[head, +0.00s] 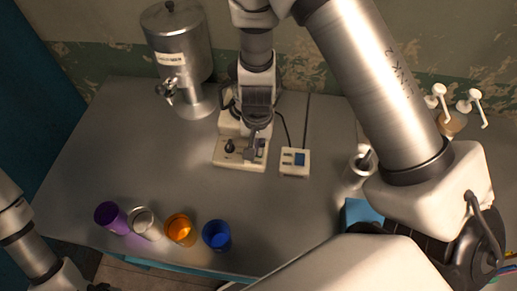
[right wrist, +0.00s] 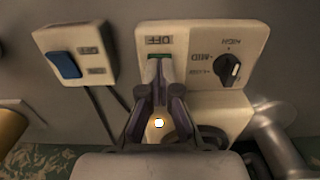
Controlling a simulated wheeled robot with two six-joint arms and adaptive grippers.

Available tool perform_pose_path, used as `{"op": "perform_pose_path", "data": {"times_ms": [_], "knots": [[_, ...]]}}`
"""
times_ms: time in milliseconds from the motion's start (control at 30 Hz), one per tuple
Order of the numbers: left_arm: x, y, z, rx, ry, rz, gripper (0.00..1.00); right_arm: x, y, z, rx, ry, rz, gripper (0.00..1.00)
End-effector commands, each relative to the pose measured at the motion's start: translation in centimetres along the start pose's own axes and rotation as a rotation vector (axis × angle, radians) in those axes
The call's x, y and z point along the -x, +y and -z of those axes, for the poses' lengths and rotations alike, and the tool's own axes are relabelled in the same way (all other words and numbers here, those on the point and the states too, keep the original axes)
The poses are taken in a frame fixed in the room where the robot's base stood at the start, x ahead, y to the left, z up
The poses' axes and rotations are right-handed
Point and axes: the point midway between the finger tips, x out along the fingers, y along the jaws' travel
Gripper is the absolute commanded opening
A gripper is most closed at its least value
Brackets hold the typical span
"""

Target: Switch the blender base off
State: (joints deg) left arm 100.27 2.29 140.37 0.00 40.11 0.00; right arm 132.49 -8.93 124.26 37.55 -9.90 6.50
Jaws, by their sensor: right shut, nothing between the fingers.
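The cream blender base (head: 228,163) stands at the back middle of the table; it also shows in the right wrist view (right wrist: 205,40). Its panel has a black dial (right wrist: 229,70) with speed labels and a lever switch (right wrist: 158,62) with a green strip, beside an OFF label (right wrist: 158,40) seen upside down. My right gripper (head: 253,143) comes down from above onto the front of the base. In the right wrist view its fingers (right wrist: 158,95) are shut and empty, close to the lever; contact cannot be told.
A cream box (head: 295,161) with a blue rocker switch (right wrist: 64,65) lies right of the base, with cables running back. A metal dispenser (head: 175,45) stands at back left. Purple, clear, orange and blue cups (head: 217,235) line the front edge. Pump bottles stand at right.

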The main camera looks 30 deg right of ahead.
Motion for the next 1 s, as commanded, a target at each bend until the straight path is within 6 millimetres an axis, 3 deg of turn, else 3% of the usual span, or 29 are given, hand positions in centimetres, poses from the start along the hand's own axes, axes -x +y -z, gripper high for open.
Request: {"op": "perform_pose_path", "data": {"times_ms": [567, 1000], "knots": [[-0.7, 0.0, 0.0, 0.000, 0.000, 0.000, 0.00, -0.7, 0.0, 0.0, 0.000, 0.000, 0.000, 0.00], [3.1, 0.0, 0.0, 0.000, 0.000, 0.000, 0.00, 3.3, 0.0, 0.0, -0.001, 0.000, 0.000, 0.00]]}}
